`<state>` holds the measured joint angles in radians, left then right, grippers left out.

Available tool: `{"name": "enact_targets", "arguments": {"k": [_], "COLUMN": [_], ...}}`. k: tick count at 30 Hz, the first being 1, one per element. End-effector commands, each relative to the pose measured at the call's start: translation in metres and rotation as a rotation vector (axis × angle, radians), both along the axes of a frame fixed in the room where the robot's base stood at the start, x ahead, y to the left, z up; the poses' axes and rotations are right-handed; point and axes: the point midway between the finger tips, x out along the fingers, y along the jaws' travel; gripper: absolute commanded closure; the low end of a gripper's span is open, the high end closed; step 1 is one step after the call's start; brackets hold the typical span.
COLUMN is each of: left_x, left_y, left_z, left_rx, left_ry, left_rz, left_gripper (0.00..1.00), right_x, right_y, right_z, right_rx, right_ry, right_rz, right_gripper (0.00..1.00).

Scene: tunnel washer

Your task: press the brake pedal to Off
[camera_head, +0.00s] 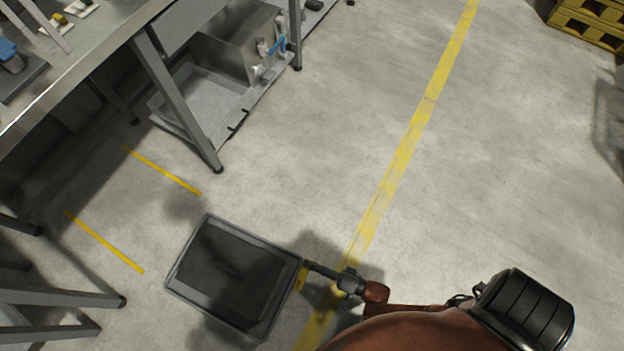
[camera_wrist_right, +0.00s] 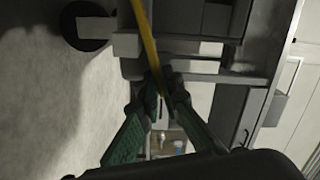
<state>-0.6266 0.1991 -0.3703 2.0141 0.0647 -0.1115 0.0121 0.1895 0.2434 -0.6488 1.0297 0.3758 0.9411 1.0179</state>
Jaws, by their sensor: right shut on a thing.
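I cannot make out a brake pedal for certain in either view. A grey box-shaped unit with a dark top (camera_head: 232,274) stands on the floor at lower centre-left in the head view, with a small yellow part (camera_head: 301,279) at its right edge. My right gripper (camera_head: 309,266) reaches this edge from the right. In the right wrist view, the green-sided fingers of my right gripper (camera_wrist_right: 162,88) are closed around a narrow yellow bar (camera_wrist_right: 147,45). The bar's full shape is hidden. My left gripper is not in view.
A steel table (camera_head: 75,85) stands at upper left, with a grey tray (camera_head: 205,105) on its lower shelf. Yellow pallets (camera_head: 590,22) stand at top right. A yellow floor line (camera_head: 405,150) crosses wide clear floor. Grey legs (camera_head: 60,296) stand at lower left.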

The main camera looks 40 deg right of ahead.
Motion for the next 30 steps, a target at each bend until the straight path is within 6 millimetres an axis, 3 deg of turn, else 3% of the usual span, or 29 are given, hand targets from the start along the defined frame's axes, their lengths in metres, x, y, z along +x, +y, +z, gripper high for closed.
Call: {"name": "enact_targets", "arguments": {"k": [9,10,18,30], "left_x": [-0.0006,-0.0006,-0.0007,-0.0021], "left_y": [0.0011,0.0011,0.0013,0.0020], "left_z": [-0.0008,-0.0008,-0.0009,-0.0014], "left_rx": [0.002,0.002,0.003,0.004], "left_ry": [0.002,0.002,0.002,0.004], "left_rz": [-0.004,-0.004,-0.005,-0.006], "left_gripper": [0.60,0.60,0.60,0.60], "right_x": [-0.0005,-0.0005,-0.0002,-0.0007], "right_y": [0.0013,0.0013,0.0009,-0.0001], "right_z": [0.0002,0.0002,0.0004,0.0065], "right_rx": [-0.004,-0.004,-0.002,0.000], "right_ry": [-0.002,-0.002,-0.002,-0.002], "right_rz": [0.003,0.003,0.001,0.000], "right_gripper": [1.00,0.94,0.77,0.77]}}
